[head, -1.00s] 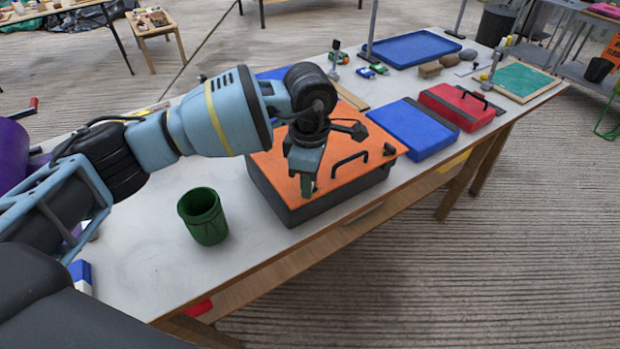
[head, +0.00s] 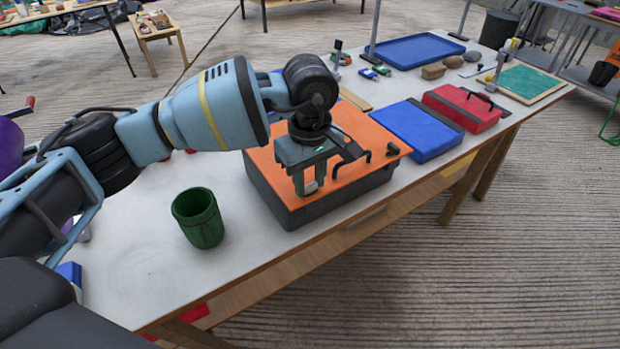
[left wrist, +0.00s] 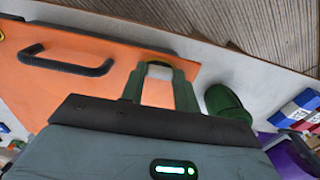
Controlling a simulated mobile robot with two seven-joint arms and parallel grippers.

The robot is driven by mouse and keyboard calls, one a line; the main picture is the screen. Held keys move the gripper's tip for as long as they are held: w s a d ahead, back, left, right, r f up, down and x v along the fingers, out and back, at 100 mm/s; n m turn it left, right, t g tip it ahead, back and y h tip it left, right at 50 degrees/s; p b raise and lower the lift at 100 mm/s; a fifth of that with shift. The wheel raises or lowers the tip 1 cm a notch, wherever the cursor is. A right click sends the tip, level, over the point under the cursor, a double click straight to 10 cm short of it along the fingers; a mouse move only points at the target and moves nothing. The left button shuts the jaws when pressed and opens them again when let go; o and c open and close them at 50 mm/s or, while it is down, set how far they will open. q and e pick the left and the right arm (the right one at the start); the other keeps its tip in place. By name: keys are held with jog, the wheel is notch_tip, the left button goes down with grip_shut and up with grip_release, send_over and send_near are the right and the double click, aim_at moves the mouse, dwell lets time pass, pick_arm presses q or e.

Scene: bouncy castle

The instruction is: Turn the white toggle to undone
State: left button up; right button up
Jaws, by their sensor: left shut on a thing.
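The white toggle (head: 311,187) is a small pale piece at the near edge of the orange panel (head: 348,172) on a dark grey box. My left gripper (head: 310,184) points down over this edge, and its green fingers are shut on the toggle. In the left wrist view the toggle (left wrist: 160,71) shows between the tips of the left gripper (left wrist: 160,84). The fingers hide part of the toggle, and I cannot tell its exact angle. My right gripper is in neither view.
A black handle (left wrist: 66,62) stands up from the orange panel close to the gripper, and a dark knob (head: 392,150) is at its right corner. A green cup (head: 198,220) stands left of the box. A blue panel (head: 418,133) and red case (head: 463,108) lie to the right.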

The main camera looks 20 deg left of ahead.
aim_at(310, 184)
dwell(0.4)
pick_arm(q)
jog(key=o, duration=1)
jog(key=shift+r, duration=0.15)
jog(key=shift+r, duration=3.8)
